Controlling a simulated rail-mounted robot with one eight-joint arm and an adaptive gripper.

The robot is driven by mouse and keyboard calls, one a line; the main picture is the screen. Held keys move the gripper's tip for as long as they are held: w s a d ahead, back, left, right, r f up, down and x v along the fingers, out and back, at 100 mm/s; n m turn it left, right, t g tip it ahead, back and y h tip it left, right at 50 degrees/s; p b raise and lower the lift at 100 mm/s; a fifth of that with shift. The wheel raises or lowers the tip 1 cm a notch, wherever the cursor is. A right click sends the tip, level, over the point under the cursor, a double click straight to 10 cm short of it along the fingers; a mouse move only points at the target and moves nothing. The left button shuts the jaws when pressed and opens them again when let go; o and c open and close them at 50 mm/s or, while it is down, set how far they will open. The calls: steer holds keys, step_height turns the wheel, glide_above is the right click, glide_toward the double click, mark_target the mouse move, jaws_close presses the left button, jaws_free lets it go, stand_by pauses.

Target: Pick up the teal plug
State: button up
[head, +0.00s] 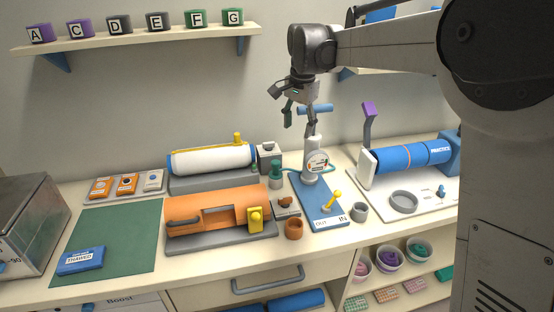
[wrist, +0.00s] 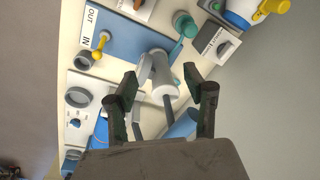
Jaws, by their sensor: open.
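The teal plug (head: 276,170) stands upright on the bench, just left of a blue board. In the wrist view it shows as a round teal shape (wrist: 185,24) near the top, beyond my fingertips. A teal hose runs between its area and a white gauge pump (head: 318,163). My gripper (head: 300,119) is open and empty, high above the bench, up and to the right of the plug. In the wrist view its fingers (wrist: 160,82) stand apart, with the grey-white pump behind the gap.
A blue bar (head: 316,108) is close beside my gripper. The blue board (head: 322,204) carries a yellow lever. A white switch box (head: 268,157) stands behind the plug, an orange case (head: 218,211) to its left. A green mat (head: 116,236) has clear room.

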steer(key=m+g+p, duration=0.1)
steer(key=m, duration=0.1)
glide_above(276, 161)
step_height(276, 161, down, 5)
steer(key=f, duration=0.9)
steer(key=shift+w+d+f+p, duration=0.1)
steer(key=shift+w+f+p, duration=0.15)
steer(key=shift+p, duration=0.1)
steer(key=shift+s+f+p, duration=0.2)
steer(key=shift+f+p, duration=0.05)
steer(key=shift+f, duration=1.05)
steer(key=shift+s+f+p, duration=0.15)
steer(key=shift+f+p, duration=0.05)
steer(key=shift+f, duration=1.1)
steer(key=shift+c, duration=0.2)
jaws_close()
